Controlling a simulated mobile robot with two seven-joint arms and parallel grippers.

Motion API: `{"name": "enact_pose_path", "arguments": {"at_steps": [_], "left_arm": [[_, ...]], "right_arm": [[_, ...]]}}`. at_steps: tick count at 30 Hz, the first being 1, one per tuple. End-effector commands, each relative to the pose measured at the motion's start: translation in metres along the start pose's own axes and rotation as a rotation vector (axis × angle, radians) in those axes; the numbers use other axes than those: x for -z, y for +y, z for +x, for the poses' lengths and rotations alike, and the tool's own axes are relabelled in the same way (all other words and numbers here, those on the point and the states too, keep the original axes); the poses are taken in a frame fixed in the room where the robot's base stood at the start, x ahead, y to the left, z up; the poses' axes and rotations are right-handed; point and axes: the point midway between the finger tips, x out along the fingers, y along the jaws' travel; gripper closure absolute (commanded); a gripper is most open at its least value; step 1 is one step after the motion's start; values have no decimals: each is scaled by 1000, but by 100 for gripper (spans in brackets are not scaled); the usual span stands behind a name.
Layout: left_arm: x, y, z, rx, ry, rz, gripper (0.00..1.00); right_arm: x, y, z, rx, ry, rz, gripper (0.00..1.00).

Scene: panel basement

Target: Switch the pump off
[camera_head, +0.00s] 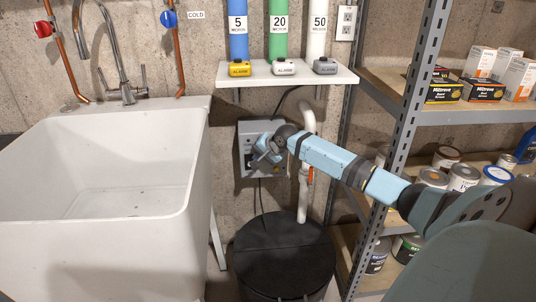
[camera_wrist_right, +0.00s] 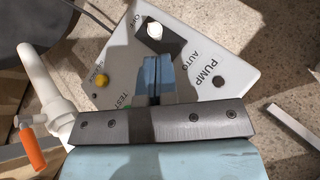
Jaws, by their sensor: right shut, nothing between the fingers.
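The grey pump control box (camera_head: 243,168) is on the concrete wall between the sink and the shelf rack. A switch with a white knob (camera_wrist_right: 154,31) sits on a dark plate. A yellow button (camera_wrist_right: 102,80) is near one edge. My right gripper (camera_head: 264,152) is in front of the box and hides part of its face. Its blue fingers (camera_wrist_right: 158,68) are shut and empty, with tips close beside the switch; contact cannot be told. My left gripper is out of view.
A white sink (camera_head: 180,150) stands left. A small shelf (camera_head: 340,75) with alarm units and filter tubes is above the box. A black lidded tub (camera_head: 282,240) and a white pipe (camera_head: 303,185) are below and right. A metal rack (camera_head: 407,110) with cans stands right.

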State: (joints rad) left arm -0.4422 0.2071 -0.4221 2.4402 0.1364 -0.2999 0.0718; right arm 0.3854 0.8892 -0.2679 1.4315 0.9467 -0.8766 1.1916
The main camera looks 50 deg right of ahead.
Motion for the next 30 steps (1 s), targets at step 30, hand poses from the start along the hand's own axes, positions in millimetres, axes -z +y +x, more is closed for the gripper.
{"name": "enact_pose_path", "arguments": {"at_steps": [30], "left_arm": [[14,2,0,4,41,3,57]], "right_arm": [[-16,1,12,26,39,-26,100]]}}
